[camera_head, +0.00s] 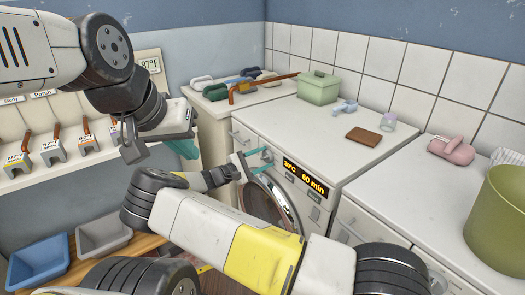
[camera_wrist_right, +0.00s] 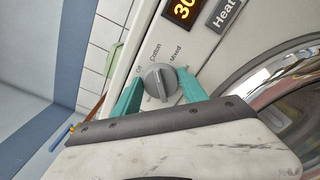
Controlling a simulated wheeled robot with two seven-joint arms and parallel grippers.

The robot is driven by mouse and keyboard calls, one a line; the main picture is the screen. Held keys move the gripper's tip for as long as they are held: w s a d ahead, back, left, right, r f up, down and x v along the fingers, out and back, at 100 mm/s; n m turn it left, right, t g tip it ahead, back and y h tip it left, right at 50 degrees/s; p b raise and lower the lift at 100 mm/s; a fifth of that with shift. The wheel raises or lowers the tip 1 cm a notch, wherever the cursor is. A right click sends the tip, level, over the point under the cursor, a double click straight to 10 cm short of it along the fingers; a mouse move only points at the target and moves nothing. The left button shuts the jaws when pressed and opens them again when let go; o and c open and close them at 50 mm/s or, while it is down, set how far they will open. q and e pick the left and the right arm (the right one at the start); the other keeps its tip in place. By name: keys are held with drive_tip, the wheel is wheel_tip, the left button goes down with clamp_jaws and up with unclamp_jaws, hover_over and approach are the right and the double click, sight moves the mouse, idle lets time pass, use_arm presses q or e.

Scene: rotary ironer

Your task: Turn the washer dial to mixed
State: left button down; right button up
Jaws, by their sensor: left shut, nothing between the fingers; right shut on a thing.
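The washer (camera_head: 300,125) is a white front-loader with a lit display (camera_head: 305,180) that appears to read 30°C and 60 min. Its grey round dial (camera_wrist_right: 160,81) has a raised grip ridge, with the labels Cotton and Mixed printed around it; another label is partly hidden. The ridge lies roughly upright in the right wrist view, and I cannot tell which label it marks. My right gripper (camera_wrist_right: 163,92) has its teal fingers on either side of the dial, shut on it. It also shows at the washer's front in the head view (camera_head: 260,162). My left gripper (camera_head: 185,149) is shut and empty, left of the washer.
A round door (camera_head: 270,205) lies below the dial. On top are a green box (camera_head: 319,87), a brown wallet-like item (camera_head: 364,136) and a small jar (camera_head: 389,121). A green bin (camera_head: 500,220) stands at the right. Blue (camera_head: 38,261) and grey (camera_head: 103,235) trays sit lower left.

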drive_tip(key=m, duration=0.4)
drive_tip(key=shift+f+m, duration=0.1)
drive_tip(key=shift+m, duration=0.2)
drive_tip(key=shift+f+m, duration=0.1)
drive_tip(key=shift+m, duration=1.5)
drive_tip(key=shift+s, duration=0.1)
drive_tip(key=o, duration=1.3)
drive_tip(key=shift+o, duration=0.2)
